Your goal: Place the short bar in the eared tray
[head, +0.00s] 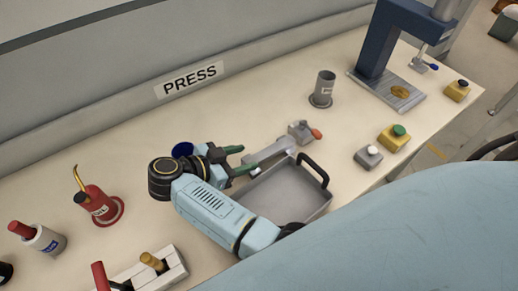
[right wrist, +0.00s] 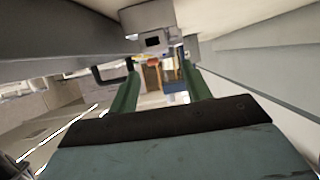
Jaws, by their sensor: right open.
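The eared tray (head: 290,190) is a shallow grey tray on the bench in the head view, with a black handle at its right end. My right arm covers its left side. A light grey bar (head: 272,152), which looks like the short bar, lies just beyond the tray's far rim. My right gripper (head: 247,160) has its green fingers apart near the bar's left end. In the right wrist view the fingers (right wrist: 158,70) are apart with no clear object between them. A grey block (right wrist: 150,22) with a dark square face shows ahead of them. My left gripper is not in view.
A small grey fixture (head: 300,131) with an orange knob stands by the bar's right end. Behind are a grey cup (head: 323,88) and a blue press (head: 375,45). Button boxes (head: 394,138) stand to the right. A red oil can (head: 98,205) stands at left.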

